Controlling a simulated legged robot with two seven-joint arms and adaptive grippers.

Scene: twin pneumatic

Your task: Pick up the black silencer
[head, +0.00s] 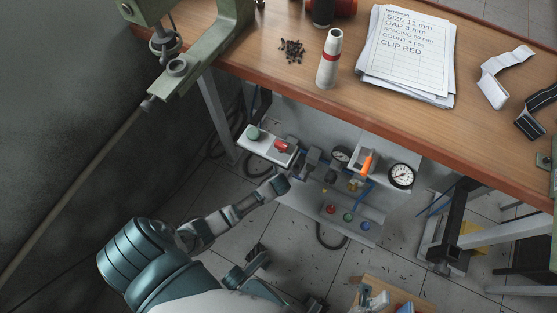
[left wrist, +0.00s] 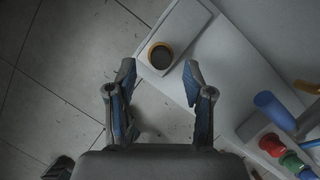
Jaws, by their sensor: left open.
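The black silencer (left wrist: 161,56) shows end-on in the left wrist view as a dark round face with a yellow-orange rim, at the corner of a pale slab. My left gripper (left wrist: 158,75) is open. Its two fingers lie on either side of the silencer's lower edge, with nothing visibly clamped between them; whether they touch it I cannot tell. In the head view my left arm reaches under the bench to the panel, its gripper (head: 298,168) small among dark fittings. I cannot pick out the silencer there. My right gripper (head: 257,256) is low over the floor, its jaws unclear.
The pale panel carries gauges (head: 402,176), an orange cone (head: 368,163), and red (head: 331,208), green and blue buttons. A left shelf holds a green dome (head: 252,133) and a red part (head: 281,146). The wooden bench (head: 230,50) overhangs. Tiled floor lies open left of the panel.

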